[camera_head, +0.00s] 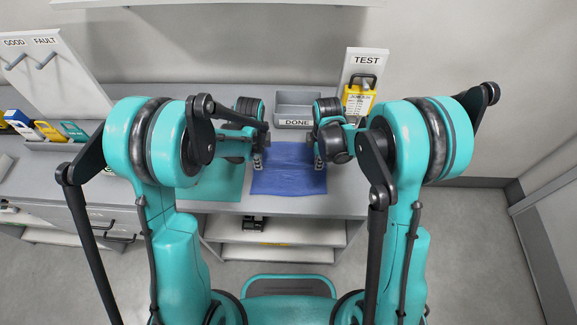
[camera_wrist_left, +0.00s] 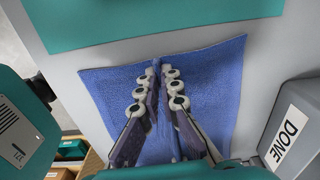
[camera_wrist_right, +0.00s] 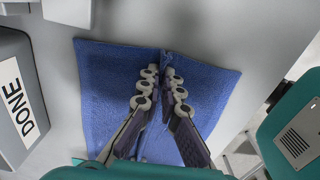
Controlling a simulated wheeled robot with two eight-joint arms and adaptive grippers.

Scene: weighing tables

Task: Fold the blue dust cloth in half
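The blue dust cloth (camera_head: 289,177) lies on the grey table, between my two arms. It appears spread out, with a raised pucker at each gripper. My left gripper (camera_head: 258,163) is at the cloth's left edge; in the left wrist view its fingers (camera_wrist_left: 157,80) close around a ridge of the cloth (camera_wrist_left: 215,85). My right gripper (camera_head: 319,162) is at the right edge; in the right wrist view its fingers (camera_wrist_right: 163,80) pinch a bunched ridge of the cloth (camera_wrist_right: 105,90). The fingers hide part of the cloth in both wrist views.
A grey bin labelled DONE (camera_head: 298,105) stands behind the cloth. A TEST board (camera_head: 366,65) with a yellow device (camera_head: 358,100) is at back right. A teal mat (camera_head: 218,185) lies left of the cloth. A shelf (camera_head: 280,232) is below the tabletop.

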